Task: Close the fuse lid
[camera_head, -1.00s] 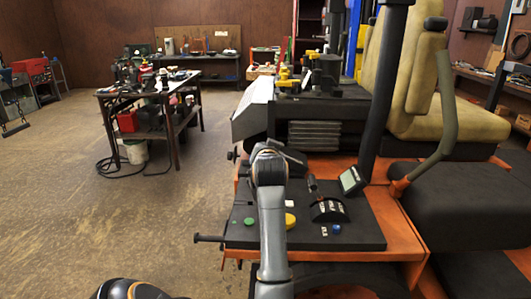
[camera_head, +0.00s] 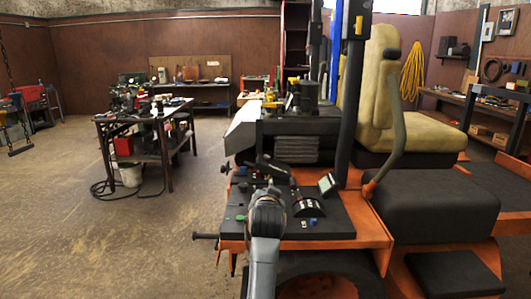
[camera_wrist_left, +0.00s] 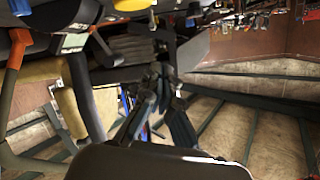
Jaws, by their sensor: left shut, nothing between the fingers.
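My left arm reaches up from the bottom centre of the head view, over the mower's black control panel (camera_head: 330,226). My left gripper (camera_head: 270,165) is a dark shape at the panel's far edge, partly hidden by my wrist. In the left wrist view its fingers (camera_wrist_left: 163,78) are shut and empty. A flat grey plate (camera_wrist_left: 191,50) stands just beyond the fingertips there. It may be the fuse lid, but I cannot tell for sure. Whether the fingers touch it is unclear. No fuse lid is clearly recognisable in the head view. My right gripper is out of view.
The orange mower fills the centre and right, with a beige seat (camera_head: 376,85), a dark post (camera_head: 355,105) and a small screen (camera_head: 327,184) near my arm. A light slanted hood (camera_head: 242,130) lies beyond. A cluttered workbench (camera_head: 145,118) stands left. The left floor is open.

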